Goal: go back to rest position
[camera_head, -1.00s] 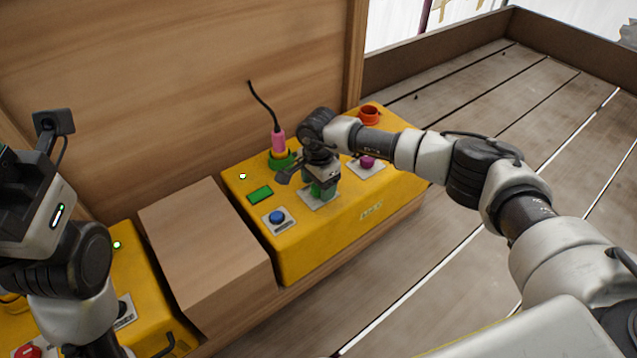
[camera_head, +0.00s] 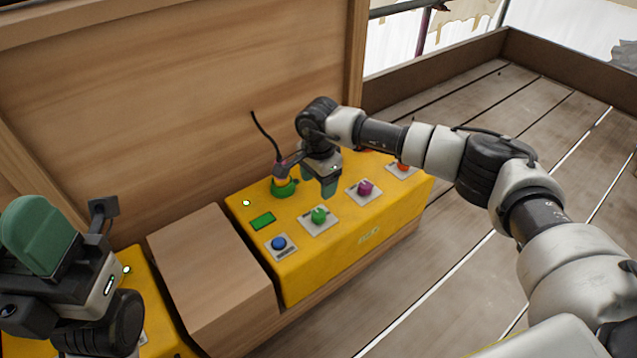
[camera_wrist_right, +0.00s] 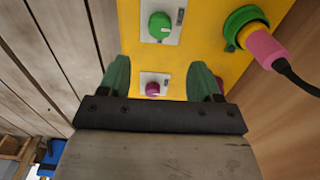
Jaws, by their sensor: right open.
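My right gripper (camera_head: 328,186) hangs above the yellow control box (camera_head: 345,228), with its green fingers pointing down. In the right wrist view the same gripper (camera_wrist_right: 161,75) is open, with nothing between its fingers. The green knob (camera_head: 319,215) is free of the gripper and shows below it. The wrist view also shows the green knob (camera_wrist_right: 160,24) and a purple knob (camera_wrist_right: 152,88). My left gripper (camera_head: 38,235) is at the left edge, its green finger turned upward. Its finger gap is not visible.
A pink plug (camera_wrist_right: 262,48) with a black cable sits at the socket. A wooden block (camera_head: 212,265) stands left of the box; a wooden panel (camera_head: 190,110) rises behind.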

